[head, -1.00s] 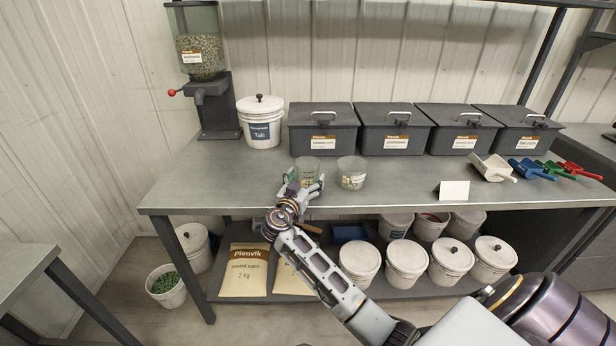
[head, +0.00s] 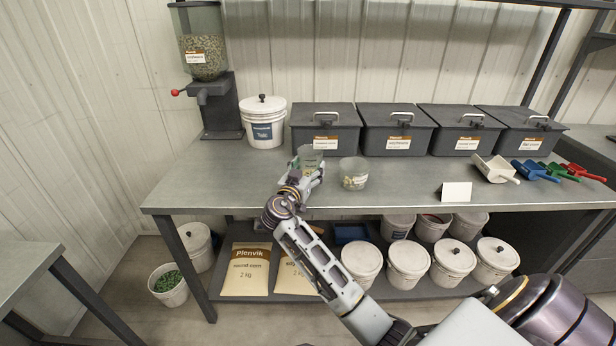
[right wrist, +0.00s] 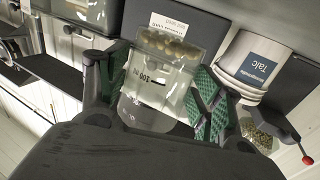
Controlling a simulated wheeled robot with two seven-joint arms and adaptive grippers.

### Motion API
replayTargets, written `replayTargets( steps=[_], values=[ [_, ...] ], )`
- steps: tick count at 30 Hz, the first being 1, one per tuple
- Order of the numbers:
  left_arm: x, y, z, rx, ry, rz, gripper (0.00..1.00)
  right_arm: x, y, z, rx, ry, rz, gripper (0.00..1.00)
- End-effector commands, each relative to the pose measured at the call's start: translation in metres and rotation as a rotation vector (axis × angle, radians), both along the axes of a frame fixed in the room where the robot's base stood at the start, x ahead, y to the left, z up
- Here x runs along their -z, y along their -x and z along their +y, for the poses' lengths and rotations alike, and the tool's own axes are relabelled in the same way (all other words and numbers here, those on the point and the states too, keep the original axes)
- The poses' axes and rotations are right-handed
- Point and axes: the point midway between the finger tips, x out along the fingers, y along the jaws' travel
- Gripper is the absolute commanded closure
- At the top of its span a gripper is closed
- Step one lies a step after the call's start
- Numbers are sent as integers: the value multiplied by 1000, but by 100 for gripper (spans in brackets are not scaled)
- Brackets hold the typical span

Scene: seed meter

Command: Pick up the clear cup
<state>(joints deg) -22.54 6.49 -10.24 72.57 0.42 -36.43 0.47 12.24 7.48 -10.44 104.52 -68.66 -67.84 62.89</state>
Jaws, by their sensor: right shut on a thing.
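A clear cup (head: 311,156) with printed marks is between the fingers of my right gripper (head: 308,169), in front of the leftmost dark bin. In the right wrist view the gripper's green-padded fingers (right wrist: 162,92) are on either side of the cup (right wrist: 158,72), shut on it. Pale seeds show through its wall. It appears a little above the bench. A second clear cup (head: 354,174) with some contents stands on the bench just to the right. My left gripper is not in view.
The steel bench (head: 240,190) has free room left and right of the cups. A seed dispenser (head: 212,105) and white Talc bucket (head: 263,124) stand at back left. Lidded bins (head: 325,130) line the back. A white card (head: 456,191) and scoops (head: 495,168) are at right.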

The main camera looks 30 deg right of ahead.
Motion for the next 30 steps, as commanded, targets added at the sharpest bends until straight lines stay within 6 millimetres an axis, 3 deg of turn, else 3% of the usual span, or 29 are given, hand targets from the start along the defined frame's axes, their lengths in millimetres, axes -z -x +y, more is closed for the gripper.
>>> replayTargets(
  steps=[3, 12, 30],
  values=[
    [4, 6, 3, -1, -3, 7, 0, -21, 0, 0, 0, -2, -4, 56],
    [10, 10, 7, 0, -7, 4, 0, -52, 0, 0, 0, 0, -1, 56],
    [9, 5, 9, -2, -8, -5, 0, -56, 0, 0, 0, 1, 1, 56]
  ],
)
